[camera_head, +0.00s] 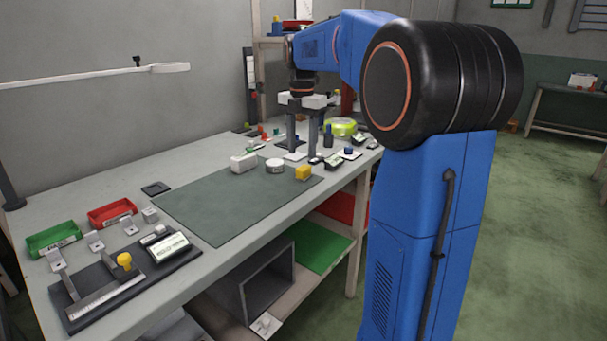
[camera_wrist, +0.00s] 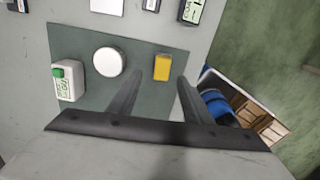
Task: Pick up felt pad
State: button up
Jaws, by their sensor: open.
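My gripper (camera_head: 302,152) is open and empty, pointing down over the far part of the bench. In the wrist view its two fingers (camera_wrist: 160,78) stand apart over the green mat's edge, with a yellow block (camera_wrist: 162,67) just ahead of the tips. A flat white square (camera_wrist: 107,5) lies at the wrist view's top edge, and a pale flat piece (camera_head: 295,156) shows near the fingers in the head view. I cannot tell for sure which thing is the felt pad.
On the green mat (camera_head: 205,210) are a round white disc (camera_head: 275,165), a white block-like container (camera_head: 243,162) and the yellow block (camera_head: 303,172). Small devices crowd the bench beyond. Red (camera_head: 112,211) and green (camera_head: 54,238) trays stand at the near left. The mat's near part is clear.

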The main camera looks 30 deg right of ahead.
aim_at(304, 167)
jog(key=shift+s+d+f, duration=0.15)
jog(key=shift+f, duration=2.55)
grip_shut()
